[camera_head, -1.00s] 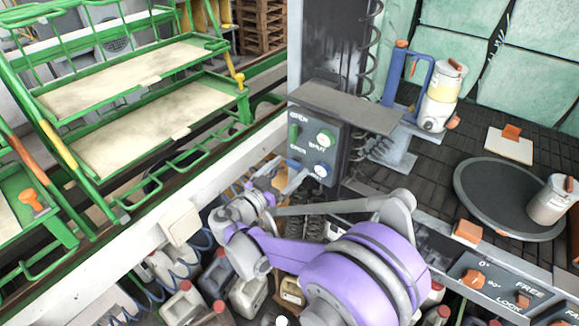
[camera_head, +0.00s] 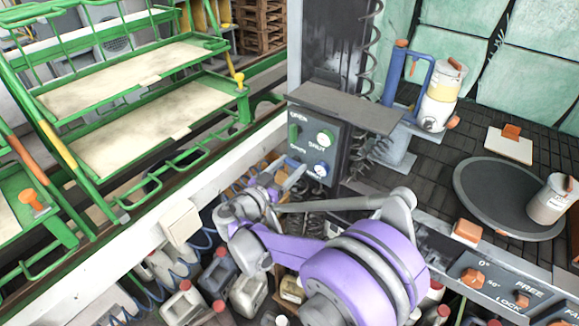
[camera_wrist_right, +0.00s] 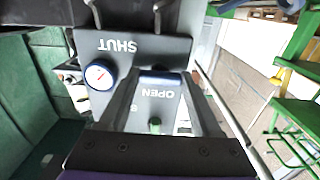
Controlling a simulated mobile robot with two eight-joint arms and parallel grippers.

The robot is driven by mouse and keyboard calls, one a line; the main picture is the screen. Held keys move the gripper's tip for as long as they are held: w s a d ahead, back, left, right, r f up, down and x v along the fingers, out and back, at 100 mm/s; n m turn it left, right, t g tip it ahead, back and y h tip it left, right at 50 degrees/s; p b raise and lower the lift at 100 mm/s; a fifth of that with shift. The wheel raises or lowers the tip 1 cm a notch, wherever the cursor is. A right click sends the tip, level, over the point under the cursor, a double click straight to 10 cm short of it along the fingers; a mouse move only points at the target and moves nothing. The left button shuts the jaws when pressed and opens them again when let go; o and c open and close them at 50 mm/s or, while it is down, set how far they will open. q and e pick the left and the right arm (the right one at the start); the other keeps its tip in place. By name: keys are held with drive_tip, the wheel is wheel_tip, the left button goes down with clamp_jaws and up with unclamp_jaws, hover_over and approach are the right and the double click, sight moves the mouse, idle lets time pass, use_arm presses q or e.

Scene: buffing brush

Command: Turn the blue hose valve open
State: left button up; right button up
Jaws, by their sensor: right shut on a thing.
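The dark valve panel (camera_head: 312,150) with OPEN and SHUT lettering stands under a grey shelf. The blue hose valve's handle (camera_wrist_right: 160,80) is on the lower part of this panel, next to a blue-rimmed gauge (camera_head: 320,170). The gauge also shows in the wrist view (camera_wrist_right: 98,76). My right gripper (camera_head: 286,180) reaches the panel from below and is shut on the blue handle. In the wrist view its fingers (camera_wrist_right: 158,76) stand either side of it, above the word OPEN. In the head view the gripper mostly hides the handle. My left gripper is not in view.
A green handle (camera_head: 294,133) and green-rimmed gauge (camera_head: 326,138) sit just above on the same panel. The grey shelf (camera_head: 345,107) overhangs the panel. Several jugs (camera_head: 248,293) stand below. A white rail (camera_head: 205,205) runs at left.

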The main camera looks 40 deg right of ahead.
drive_tip(key=shift+n, duration=0.3)
drive_tip(key=n, duration=0.3)
drive_tip(key=shift+n, duration=0.3)
drive_tip(key=n+b, duration=0.1)
drive_tip(key=n, duration=0.3)
drive_tip(key=shift+n, duration=0.3)
drive_tip(key=n, duration=0.4)
drive_tip(key=shift+n, duration=0.3)
drive_tip(key=shift+n+b, duration=0.45)
drive_tip(key=shift+n, duration=1.75)
drive_tip(key=o, duration=1.4)
